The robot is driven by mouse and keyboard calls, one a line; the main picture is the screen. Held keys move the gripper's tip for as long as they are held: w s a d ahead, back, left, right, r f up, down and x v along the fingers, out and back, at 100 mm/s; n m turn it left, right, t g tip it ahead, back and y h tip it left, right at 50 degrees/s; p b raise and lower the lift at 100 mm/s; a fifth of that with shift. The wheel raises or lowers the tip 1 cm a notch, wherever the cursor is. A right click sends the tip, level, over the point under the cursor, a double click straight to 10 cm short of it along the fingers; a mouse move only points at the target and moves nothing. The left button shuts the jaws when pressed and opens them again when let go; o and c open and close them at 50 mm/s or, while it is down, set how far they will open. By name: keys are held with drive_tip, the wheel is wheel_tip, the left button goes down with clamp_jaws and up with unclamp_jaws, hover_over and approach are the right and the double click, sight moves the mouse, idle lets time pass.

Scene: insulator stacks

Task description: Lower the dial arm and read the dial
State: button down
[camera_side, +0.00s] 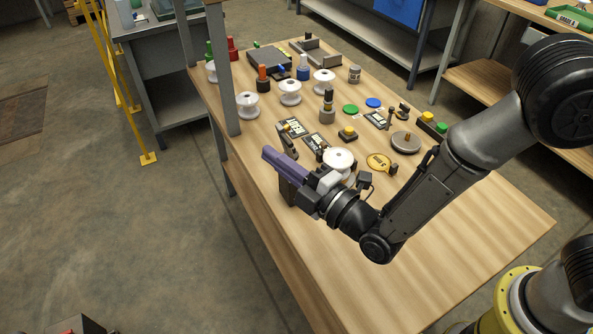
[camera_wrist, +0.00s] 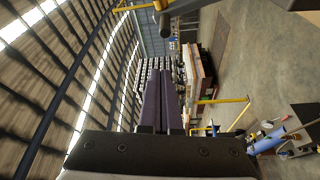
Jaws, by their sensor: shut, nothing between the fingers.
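My gripper (camera_side: 268,154) is shut and empty, with long purple fingers. A small grey upright piece (camera_side: 288,142) stands just behind the fingers, beside a dark labelled plate (camera_side: 316,143). A white insulator (camera_side: 338,160) stands right of the fingers, partly covered by my wrist. I cannot tell which piece is the dial arm, and no dial face is readable.
A yellow disc (camera_side: 379,162) and a grey disc (camera_side: 405,144) lie to the right. A grey post (camera_side: 222,80) rises at the table's left edge. The near tabletop (camera_side: 450,255) is bare.

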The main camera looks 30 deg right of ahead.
drive_tip(key=d, duration=0.1)
drive_tip(key=w+d, duration=0.2)
drive_tip(key=shift+d+f, duration=0.15)
drive_tip(key=shift+f, duration=0.2)
drive_tip(key=shift+d, duration=0.1)
drive_tip(key=d+m+t+h, duration=0.2)
drive_tip(key=d+m+t, duration=0.1)
drive_tip(key=d+m, duration=0.75)
drive_tip(key=d+f+m+h, duration=0.6)
drive_tip(key=f+m+h, duration=0.2)
drive_tip(key=m, duration=1.1)
drive_tip(key=shift+f+h, duration=0.3)
drive_tip(key=shift+f, duration=0.5)
drive_tip(key=shift+d+m, duration=0.1)
drive_tip(key=shift+m, duration=0.15)
